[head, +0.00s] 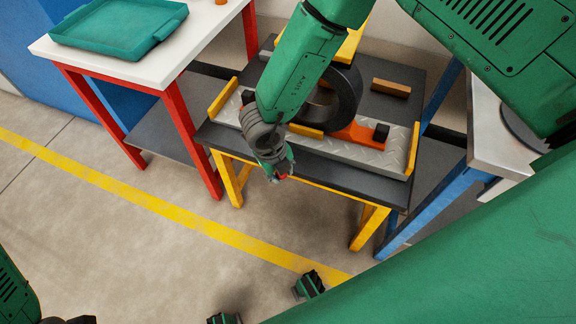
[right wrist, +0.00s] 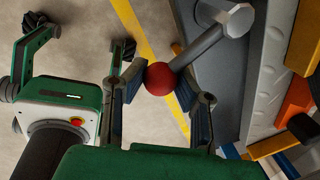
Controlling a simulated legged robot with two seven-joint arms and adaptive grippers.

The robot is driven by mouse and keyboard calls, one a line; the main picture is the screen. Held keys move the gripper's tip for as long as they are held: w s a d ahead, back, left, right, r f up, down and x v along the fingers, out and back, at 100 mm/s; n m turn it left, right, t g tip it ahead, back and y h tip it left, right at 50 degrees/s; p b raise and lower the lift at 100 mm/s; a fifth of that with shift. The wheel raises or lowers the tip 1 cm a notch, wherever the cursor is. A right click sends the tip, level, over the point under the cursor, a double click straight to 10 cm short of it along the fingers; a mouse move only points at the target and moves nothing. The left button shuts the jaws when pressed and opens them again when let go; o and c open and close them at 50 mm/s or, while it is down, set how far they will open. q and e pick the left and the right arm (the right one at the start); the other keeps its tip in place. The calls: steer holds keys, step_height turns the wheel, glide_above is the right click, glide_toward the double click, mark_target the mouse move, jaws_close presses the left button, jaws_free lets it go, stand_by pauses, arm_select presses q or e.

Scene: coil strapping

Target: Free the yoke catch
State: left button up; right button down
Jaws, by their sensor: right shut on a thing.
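My right gripper (head: 280,172) is at the front edge of the dark table with yellow legs. In the right wrist view its two fingers (right wrist: 160,95) are closed around a red ball knob (right wrist: 159,78). The knob sits at the end of a grey lever (right wrist: 200,48) that runs to a grey cylindrical end. A sliver of red shows at the fingertips in the head view. A dark coil (head: 347,98) stands upright on the table, partly behind my right arm. A yellow part (head: 352,42) shows above it, possibly the yoke.
An orange piece with a black knob (head: 381,132) sits on the silver tread plate (head: 398,150), which has yellow end pieces. A wooden block (head: 391,87) lies behind. A white table with a green tray (head: 120,30) stands left, a blue-legged table right. Floor in front is open.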

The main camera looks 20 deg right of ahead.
steer(key=shift+w+a+r+m+p, duration=0.15)
steer(key=shift+w+a+m+p, duration=0.15)
steer(key=shift+w+m, duration=0.25)
steer(key=shift+w+a+r+m+p, duration=0.2)
steer(key=shift+w+a+m, duration=0.15)
steer(key=shift+m, duration=0.4)
steer(key=shift+f, duration=0.1)
steer(key=c, duration=1.2)
jaws_free()
steer(key=shift+s+f, duration=0.1)
steer(key=shift+s, duration=0.05)
steer(key=r, duration=0.4)
steer(key=a+r, duration=0.1)
steer(key=r, duration=0.2)
steer(key=a+r, duration=0.1)
steer(key=r, duration=0.3)
steer(key=shift+a+r, duration=0.2)
steer(key=shift+r, duration=0.15)
